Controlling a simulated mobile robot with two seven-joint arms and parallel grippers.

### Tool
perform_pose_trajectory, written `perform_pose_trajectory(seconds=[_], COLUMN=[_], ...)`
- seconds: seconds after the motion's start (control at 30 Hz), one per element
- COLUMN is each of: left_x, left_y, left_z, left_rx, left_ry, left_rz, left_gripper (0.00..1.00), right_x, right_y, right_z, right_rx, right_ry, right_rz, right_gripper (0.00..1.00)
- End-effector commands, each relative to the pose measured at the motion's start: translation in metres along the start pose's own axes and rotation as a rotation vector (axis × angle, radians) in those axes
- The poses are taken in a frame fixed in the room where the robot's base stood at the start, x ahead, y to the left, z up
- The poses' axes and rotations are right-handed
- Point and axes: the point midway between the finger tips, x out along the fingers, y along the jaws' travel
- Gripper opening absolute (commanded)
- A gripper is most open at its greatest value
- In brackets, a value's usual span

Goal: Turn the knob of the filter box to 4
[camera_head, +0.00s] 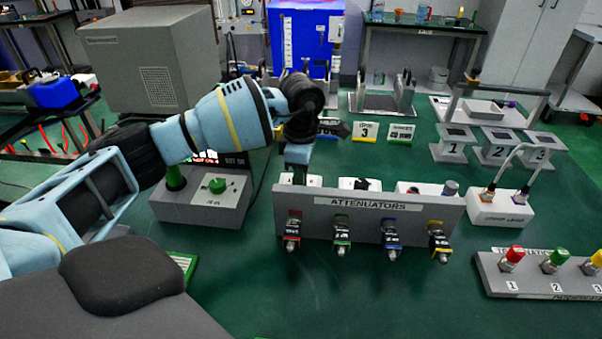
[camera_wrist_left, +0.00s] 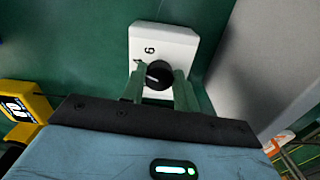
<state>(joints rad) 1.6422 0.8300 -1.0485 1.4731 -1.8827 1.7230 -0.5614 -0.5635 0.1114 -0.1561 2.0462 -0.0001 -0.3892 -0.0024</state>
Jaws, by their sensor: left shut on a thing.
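The filter box is a small white box (camera_wrist_left: 175,45) with a round black knob (camera_wrist_left: 158,74) in the left wrist view. A digit that reads as 6 or 9 is printed on it, and another mark is partly hidden beside the left finger. My right gripper is not in view.
The grey attenuator panel (camera_head: 335,220) stands close in front of my left gripper. Other white boxes (camera_head: 362,185) stand behind it. A grey device with a green knob (camera_head: 217,186) is at left.

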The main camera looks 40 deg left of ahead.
Motion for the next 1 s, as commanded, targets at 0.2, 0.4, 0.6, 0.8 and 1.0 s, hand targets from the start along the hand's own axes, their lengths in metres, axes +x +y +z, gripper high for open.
perform_pose_trajectory(seconds=[0.2, 0.4, 0.6, 0.8, 1.0], left_x=[-0.002, -0.003, -0.002, -0.001, -0.013], left_y=[0.001, 0.001, 0.001, 0.0, 0.001], left_z=[0.001, 0.001, 0.0, 0.0, 0.0], left_rx=[0.005, 0.004, 0.004, 0.004, 0.004], left_ry=[-0.005, -0.006, -0.004, -0.002, -0.003], left_rz=[0.005, 0.005, 0.003, 0.002, 0.003], left_gripper=[0.07, 0.07, 0.52, 0.52, 0.52], right_x=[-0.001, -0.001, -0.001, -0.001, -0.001], right_y=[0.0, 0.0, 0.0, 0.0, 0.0], right_z=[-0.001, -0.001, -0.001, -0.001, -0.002], right_rx=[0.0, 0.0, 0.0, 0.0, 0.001], right_ry=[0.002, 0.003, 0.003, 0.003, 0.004], right_rz=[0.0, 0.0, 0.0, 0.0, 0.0], right_gripper=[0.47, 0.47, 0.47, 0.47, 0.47])
